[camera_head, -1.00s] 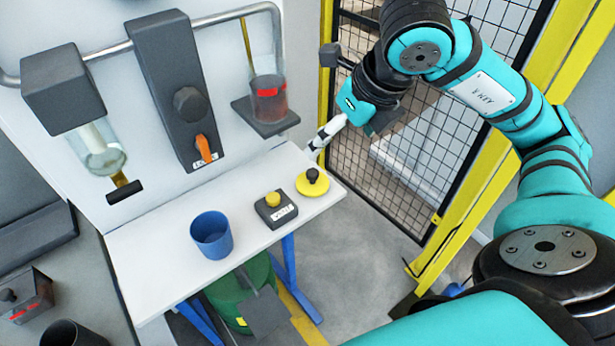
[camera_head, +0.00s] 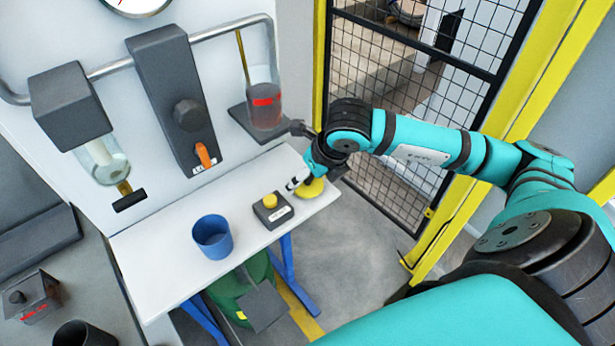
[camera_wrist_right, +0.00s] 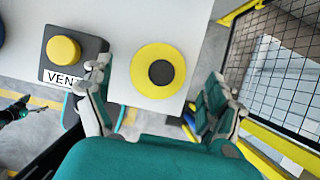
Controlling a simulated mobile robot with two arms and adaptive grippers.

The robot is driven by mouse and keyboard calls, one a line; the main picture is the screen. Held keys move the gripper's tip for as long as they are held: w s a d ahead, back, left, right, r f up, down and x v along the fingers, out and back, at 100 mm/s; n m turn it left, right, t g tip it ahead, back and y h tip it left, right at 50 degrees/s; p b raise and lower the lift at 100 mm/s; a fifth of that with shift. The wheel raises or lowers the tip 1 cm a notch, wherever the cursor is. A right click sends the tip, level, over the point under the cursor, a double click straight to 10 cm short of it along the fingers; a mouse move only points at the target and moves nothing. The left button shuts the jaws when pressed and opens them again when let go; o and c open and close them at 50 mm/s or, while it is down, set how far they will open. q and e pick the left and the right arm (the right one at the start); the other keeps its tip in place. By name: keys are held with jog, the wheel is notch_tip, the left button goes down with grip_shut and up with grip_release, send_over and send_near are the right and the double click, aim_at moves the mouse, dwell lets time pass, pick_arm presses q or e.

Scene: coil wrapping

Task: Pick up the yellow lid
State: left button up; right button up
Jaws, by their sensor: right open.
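The yellow lid (camera_head: 313,189) lies flat on the white table near its right corner. It is a yellow disc with a dark knob in the middle, and it shows whole in the right wrist view (camera_wrist_right: 143,73). My right gripper (camera_head: 299,183) is just above the lid and hides part of it, including the knob, in the head view. In the wrist view my right gripper (camera_wrist_right: 160,82) is open and empty, with its fingers apart on either side of the lid.
A black box with a yellow button (camera_head: 271,207) sits just left of the lid, close to a finger. A blue cup (camera_head: 212,237) stands further left on the white table (camera_head: 160,258). A wire mesh fence (camera_head: 385,120) stands to the right.

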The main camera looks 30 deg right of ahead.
jog(key=shift+x, duration=0.8)
jog(key=shift+r, duration=0.1)
jog(key=c, duration=1.2)
jog(key=shift+r, duration=0.1)
